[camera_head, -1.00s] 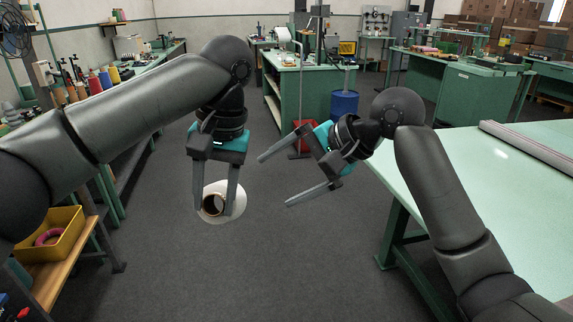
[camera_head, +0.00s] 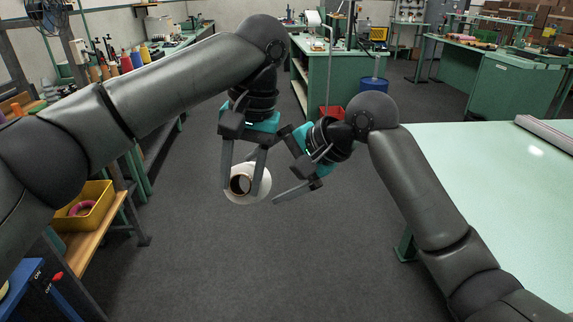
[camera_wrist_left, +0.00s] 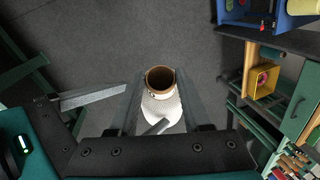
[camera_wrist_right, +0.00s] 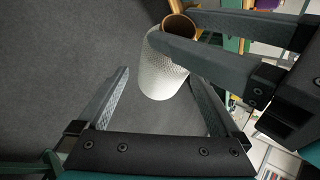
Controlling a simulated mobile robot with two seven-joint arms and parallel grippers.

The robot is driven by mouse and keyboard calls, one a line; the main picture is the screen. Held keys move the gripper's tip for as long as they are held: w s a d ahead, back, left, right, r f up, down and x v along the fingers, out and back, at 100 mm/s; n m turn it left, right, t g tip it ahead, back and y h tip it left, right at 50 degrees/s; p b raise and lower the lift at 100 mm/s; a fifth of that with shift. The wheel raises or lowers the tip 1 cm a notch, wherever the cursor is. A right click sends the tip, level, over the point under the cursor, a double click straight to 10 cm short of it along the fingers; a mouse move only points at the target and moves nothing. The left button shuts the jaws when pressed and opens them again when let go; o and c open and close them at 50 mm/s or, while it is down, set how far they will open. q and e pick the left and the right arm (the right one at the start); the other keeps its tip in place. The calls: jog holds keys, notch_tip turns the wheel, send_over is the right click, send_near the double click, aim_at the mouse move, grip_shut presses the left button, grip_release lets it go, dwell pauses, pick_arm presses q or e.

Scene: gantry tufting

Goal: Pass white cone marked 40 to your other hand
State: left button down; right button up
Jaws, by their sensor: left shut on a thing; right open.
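The white cone (camera_head: 259,186) hangs in the air in the middle of the head view, its brown open end facing the camera. My left gripper (camera_head: 241,190) is shut on the cone, one finger on each side. The cone also shows between the left fingers in the left wrist view (camera_wrist_left: 161,106). My right gripper (camera_head: 285,172) is open beside the cone, to its right. In the right wrist view the cone (camera_wrist_right: 163,75) stands beyond the gap between my right fingers (camera_wrist_right: 160,90), with a left finger across it. The number 40 cannot be read.
A pale green table (camera_head: 480,190) stands on the right. A yellow bin (camera_head: 88,207) sits on a wooden shelf (camera_head: 92,238) at the left. Spools stand on the left bench. The grey floor below the cone is clear.

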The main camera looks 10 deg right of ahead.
pick_arm(q)
jog(key=shift+d+r, duration=0.1)
jog(key=shift+d, duration=0.05)
pick_arm(e)
jog(key=shift+w+a+f, duration=0.15)
jog(key=shift+a+f, duration=0.2)
jog(key=shift+f, duration=0.2)
pick_arm(q)
jog(key=shift+w+r, duration=0.1)
jog(key=shift+w, duration=0.05)
pick_arm(e)
jog(key=shift+f, duration=0.15)
jog(key=c, duration=1.3)
pick_arm(q)
jog(key=c, duration=0.8)
grip_release()
pick_arm(e)
jog(key=shift+c, duration=0.5)
pick_arm(q)
jog(key=o, duration=0.5)
pick_arm(e)
jog(key=shift+r, duration=0.3)
